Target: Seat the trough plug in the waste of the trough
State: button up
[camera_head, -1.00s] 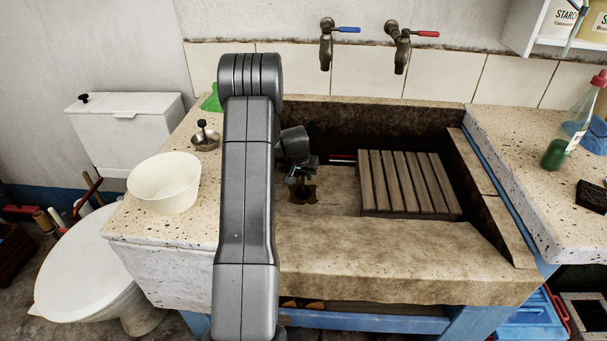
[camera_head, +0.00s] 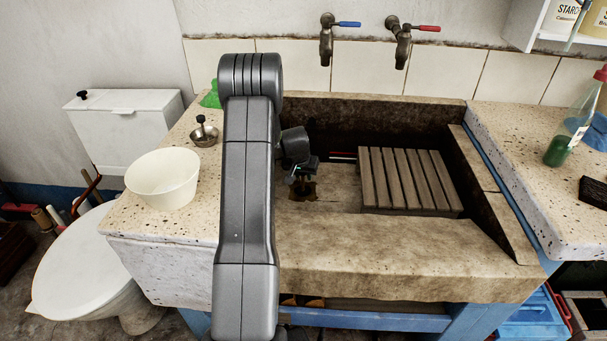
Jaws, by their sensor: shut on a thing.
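The stone trough (camera_head: 400,243) is in the middle of the head view. Its waste (camera_head: 303,195) shows as a dark, brown-stained patch in the floor, left of a slatted wooden rack. My gripper (camera_head: 303,178) is down in the trough, right over the waste, pointing downward. It is shut on a small dark thing, which I take to be the trough plug; its shape is mostly lost between the jaws and the dark stain. I cannot tell whether the plug touches the waste.
The slatted rack (camera_head: 408,180) fills the right of the trough. A metal strainer with a black knob (camera_head: 204,134) and a cream bowl (camera_head: 163,179) stand on the left slab. A green bottle (camera_head: 558,150) stands on the right slab. Taps (camera_head: 327,42) hang above.

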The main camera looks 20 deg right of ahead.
jog(key=shift+f, duration=0.15)
jog(key=o, duration=2)
jog(key=shift+c, duration=0.2)
jog(key=shift+r+p, duration=2.45)
jog(key=shift+r, duration=2.6)
jog(key=shift+f, duration=0.15)
notch_tip(320, 180, down, 9)
jog(key=b, duration=0.4)
jog(key=shift+b, duration=0.3)
